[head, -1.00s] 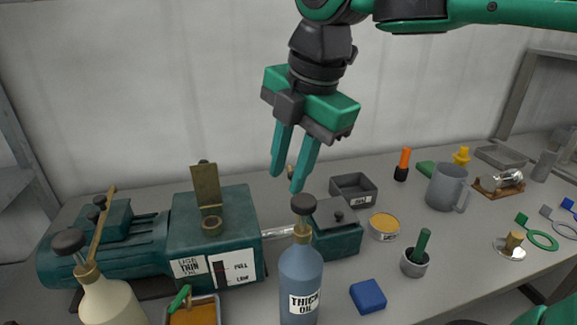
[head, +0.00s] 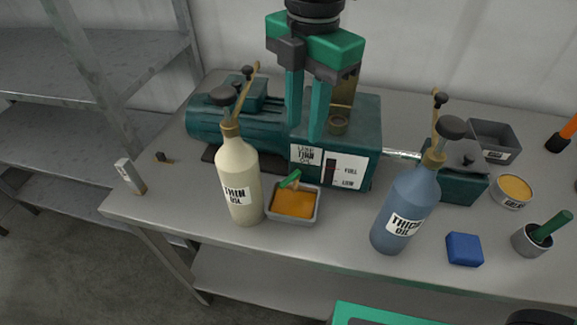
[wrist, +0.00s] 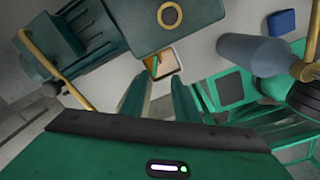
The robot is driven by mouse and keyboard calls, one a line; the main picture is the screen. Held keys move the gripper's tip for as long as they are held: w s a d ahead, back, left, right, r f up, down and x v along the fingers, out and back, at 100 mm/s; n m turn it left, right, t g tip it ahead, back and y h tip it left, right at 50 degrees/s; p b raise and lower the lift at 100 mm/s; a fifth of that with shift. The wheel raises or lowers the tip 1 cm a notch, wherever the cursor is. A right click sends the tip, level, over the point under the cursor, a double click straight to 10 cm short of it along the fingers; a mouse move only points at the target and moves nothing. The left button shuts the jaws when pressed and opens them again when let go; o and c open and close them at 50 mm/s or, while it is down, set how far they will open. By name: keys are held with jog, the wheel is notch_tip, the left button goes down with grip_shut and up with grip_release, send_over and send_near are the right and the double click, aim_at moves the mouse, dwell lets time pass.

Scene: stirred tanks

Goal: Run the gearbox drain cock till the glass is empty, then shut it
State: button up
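The dark green gearbox (head: 362,125) stands on the bench with a "USE THIN OIL" label and a sight glass (head: 330,171) marked FULL and LOW. The glass looks dark with a reddish part; its level is too small to read. The drain cock (head: 290,180), with a green lever, sits low at the gearbox front, over a grey tray (head: 318,205) of orange liquid. My gripper (head: 304,132) is open and empty, fingers pointing down before the gearbox, above the cock. In the wrist view, the cock's green lever (wrist: 154,67) shows beyond the gap between the fingers.
A cream thin oil bottle (head: 238,180) stands left of the tray, and a blue thick oil bottle (head: 405,205) to its right. A blue block (head: 464,249), a grease tin (head: 513,190) and a grey bin (head: 495,140) are farther right. Bench between tray and blue bottle is clear.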

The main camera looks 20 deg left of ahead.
aim_at(286, 180)
jog(key=shift+n, duration=0.4)
jog(key=a+f, duration=0.1)
jog(key=f, duration=0.3)
jog(key=s+a+f, duration=0.1)
jog(key=f, duration=0.7)
jog(key=shift+s+a+f, duration=0.2)
jog(key=shift+s+a, duration=0.05)
jog(key=shift+a, duration=0.15)
grip_shut()
